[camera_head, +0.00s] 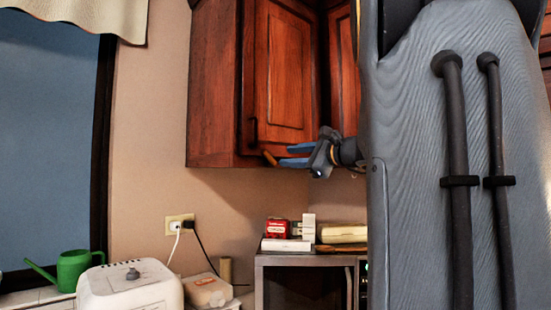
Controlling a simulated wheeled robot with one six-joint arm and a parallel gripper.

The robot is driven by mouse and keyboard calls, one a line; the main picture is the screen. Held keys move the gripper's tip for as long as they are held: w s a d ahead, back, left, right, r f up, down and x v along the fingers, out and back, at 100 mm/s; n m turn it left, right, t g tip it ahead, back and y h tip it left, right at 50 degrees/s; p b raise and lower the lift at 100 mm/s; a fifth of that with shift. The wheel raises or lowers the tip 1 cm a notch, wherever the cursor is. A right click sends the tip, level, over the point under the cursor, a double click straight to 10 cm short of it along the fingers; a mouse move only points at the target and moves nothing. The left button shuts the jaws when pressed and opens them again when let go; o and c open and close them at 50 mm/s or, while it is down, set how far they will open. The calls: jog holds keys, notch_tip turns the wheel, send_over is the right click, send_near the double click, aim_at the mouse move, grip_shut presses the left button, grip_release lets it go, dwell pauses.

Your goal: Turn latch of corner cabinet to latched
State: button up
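The corner cabinet (283,80) is red-brown wood and hangs on the wall at upper centre, with its door closed as far as I can see. A small orange-brown latch (269,158) sits at the door's lower left edge and looks tilted. My gripper (285,155) is just right of the latch, with its blue fingers pointing left. The fingers are apart, with a gap between them, and nothing shows in the gap. I cannot tell whether a fingertip touches the latch.
My arm fills the right side and hides part of the cabinets.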

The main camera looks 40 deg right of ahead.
aim_at(270, 157)
jog(key=w+p, duration=0.1)
jog(key=w, duration=0.1)
jog(key=w+p, duration=0.1)
jog(key=w, duration=0.2)
jog(key=w+a+p, duration=0.1)
jog(key=w, duration=0.1)
jog(key=shift+w+r, duration=0.15)
jog(key=shift+w, duration=0.15)
grip_shut()
